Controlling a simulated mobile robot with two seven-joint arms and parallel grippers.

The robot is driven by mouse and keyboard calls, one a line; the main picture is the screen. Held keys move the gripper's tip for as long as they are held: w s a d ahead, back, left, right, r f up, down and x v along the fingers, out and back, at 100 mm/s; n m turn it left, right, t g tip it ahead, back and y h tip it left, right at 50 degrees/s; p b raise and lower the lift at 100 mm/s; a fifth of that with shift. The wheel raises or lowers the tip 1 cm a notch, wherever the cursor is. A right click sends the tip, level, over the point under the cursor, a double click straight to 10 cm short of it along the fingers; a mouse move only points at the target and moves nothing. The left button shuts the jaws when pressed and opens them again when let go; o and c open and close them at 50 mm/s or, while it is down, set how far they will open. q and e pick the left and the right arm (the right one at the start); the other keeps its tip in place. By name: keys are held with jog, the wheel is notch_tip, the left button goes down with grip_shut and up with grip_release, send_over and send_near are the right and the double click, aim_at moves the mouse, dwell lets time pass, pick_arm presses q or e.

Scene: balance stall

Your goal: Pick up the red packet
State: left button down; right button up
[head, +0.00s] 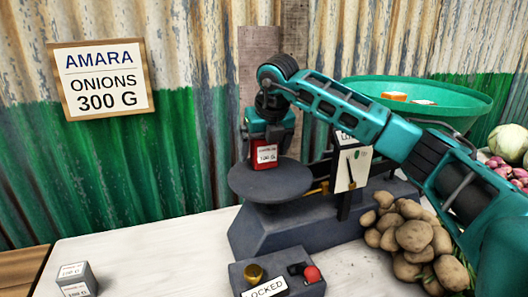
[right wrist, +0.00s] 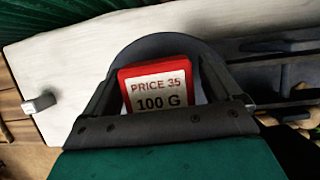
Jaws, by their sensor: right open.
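The red packet (head: 264,156) stands upright on the round dark plate (head: 245,184) of the balance, and its white label faces the head camera. My right gripper (head: 267,138) is open and reaches down over the packet from above. In the right wrist view its fingers lie on either side of the packet; I cannot tell whether they touch it. My left gripper is not in view.
A green pan (head: 460,98) holding an orange item (head: 394,96) is at the right. Potatoes (head: 413,236) lie beside the balance base. A box marked "LOCKED" (head: 265,288) with a red knob is in front. A grey weight (head: 77,280) is at front left. A sign (head: 101,78) reads "ONIONS 300 G".

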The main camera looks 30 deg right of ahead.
jog(key=c, duration=1.1)
jog(key=shift+r, duration=0.1)
